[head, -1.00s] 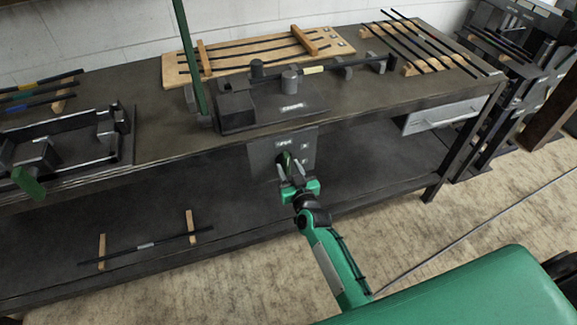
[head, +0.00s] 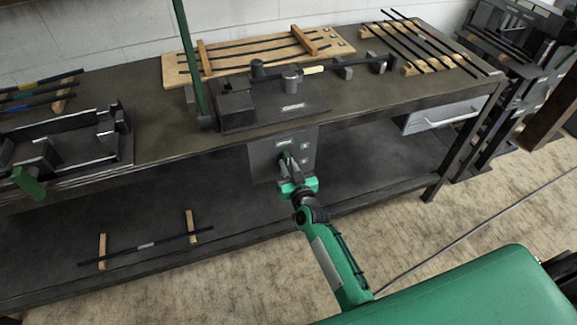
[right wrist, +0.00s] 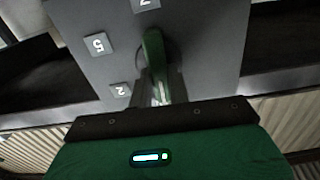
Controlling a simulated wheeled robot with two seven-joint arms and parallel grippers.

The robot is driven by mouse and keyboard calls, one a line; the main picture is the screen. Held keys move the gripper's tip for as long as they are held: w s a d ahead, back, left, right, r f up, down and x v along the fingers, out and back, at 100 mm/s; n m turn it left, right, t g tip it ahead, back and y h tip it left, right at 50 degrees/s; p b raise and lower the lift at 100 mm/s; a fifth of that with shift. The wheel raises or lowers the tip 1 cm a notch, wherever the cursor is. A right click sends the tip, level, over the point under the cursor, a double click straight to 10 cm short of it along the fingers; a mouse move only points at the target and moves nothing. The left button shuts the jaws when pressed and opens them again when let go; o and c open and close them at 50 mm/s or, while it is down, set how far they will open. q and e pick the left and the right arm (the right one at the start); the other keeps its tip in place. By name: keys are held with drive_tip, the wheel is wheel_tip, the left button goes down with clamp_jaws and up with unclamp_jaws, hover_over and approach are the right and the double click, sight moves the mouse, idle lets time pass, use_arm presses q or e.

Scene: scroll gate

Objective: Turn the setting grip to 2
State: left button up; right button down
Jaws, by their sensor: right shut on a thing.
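The setting grip (right wrist: 153,48) is a green bar on a round dark hub, on a grey panel (head: 262,157) hanging below the bench's front edge. In the right wrist view the panel (right wrist: 205,45) carries small white-marked labels around the hub. One label (right wrist: 98,44) is left of the grip, another (right wrist: 120,90) lower left, and one is cut off at the top. The digits look turned and are hard to read. My right gripper (head: 287,166) is shut on the grip; its fingers (right wrist: 160,88) hide the bar's lower end. My left gripper is not in view.
A dark bench (head: 370,105) holds a bending fixture (head: 265,105), a wooden board with rods (head: 255,57) and loose black rods (head: 425,45). A green upright bar (head: 187,60) stands left of the fixture. The lower shelf (head: 85,235) lies behind and below the panel.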

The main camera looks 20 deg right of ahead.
drive_tip(key=m, duration=0.5)
drive_tip(key=shift+d, duration=0.2)
drive_tip(key=m, duration=0.4)
drive_tip(key=shift+d+f, duration=0.1)
drive_tip(key=shift+f, duration=0.05)
drive_tip(key=shift+m, duration=0.9)
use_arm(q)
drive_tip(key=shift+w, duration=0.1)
use_arm(e)
drive_tip(key=shift+m, duration=0.3)
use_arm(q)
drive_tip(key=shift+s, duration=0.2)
use_arm(e)
drive_tip(key=shift+f, duration=0.1)
drive_tip(key=c, duration=1.3)
unclamp_jaws()
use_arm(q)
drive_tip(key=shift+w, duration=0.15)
